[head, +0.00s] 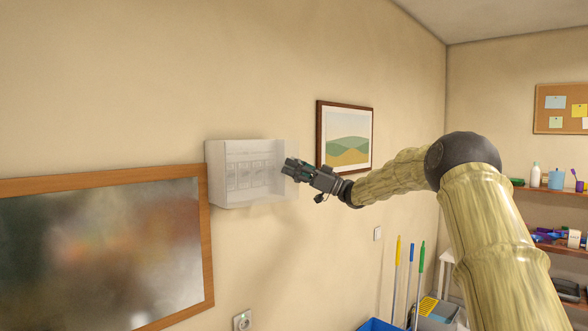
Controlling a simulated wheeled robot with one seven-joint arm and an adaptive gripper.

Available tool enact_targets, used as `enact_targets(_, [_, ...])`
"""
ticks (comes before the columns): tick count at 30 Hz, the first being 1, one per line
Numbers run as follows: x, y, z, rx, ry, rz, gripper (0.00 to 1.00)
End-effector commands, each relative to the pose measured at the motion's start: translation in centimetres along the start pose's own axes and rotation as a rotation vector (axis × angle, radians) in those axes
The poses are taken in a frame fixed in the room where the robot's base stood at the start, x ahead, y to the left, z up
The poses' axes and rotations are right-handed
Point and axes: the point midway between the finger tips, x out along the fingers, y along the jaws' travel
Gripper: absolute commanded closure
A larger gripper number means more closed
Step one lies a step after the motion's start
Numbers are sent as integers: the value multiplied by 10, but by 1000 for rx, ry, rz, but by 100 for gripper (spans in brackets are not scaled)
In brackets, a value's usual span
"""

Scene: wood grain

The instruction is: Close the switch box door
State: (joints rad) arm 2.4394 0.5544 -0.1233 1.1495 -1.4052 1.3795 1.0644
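The white switch box (215,177) is mounted on the wall left of centre in the head view. A row of several switches shows inside it. A pale, see-through panel (291,190) that looks like its door shows at the box's right side. It is faint against the wall, and its exact angle is hard to tell. My gripper (288,169) reaches in from the right, with its fingertips at this panel, near the box's right edge. I cannot tell whether it touches the panel. The fingers are small and dark, and their opening is unclear.
A framed mirror or screen (100,178) hangs close at the box's lower left. A landscape picture (347,132) hangs behind my gripper to the right. A wall socket (242,320), broom handles (397,270) and a blue bin (378,325) are below. The wall above the box is clear.

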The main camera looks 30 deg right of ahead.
Motion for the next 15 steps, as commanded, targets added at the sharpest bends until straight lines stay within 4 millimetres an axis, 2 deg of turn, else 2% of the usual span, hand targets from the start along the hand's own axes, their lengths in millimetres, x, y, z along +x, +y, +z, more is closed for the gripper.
enact_targets(10, [-11,3,0,2,2,2,56])
enact_targets(15, [-32,1,0,1,1,3,56])
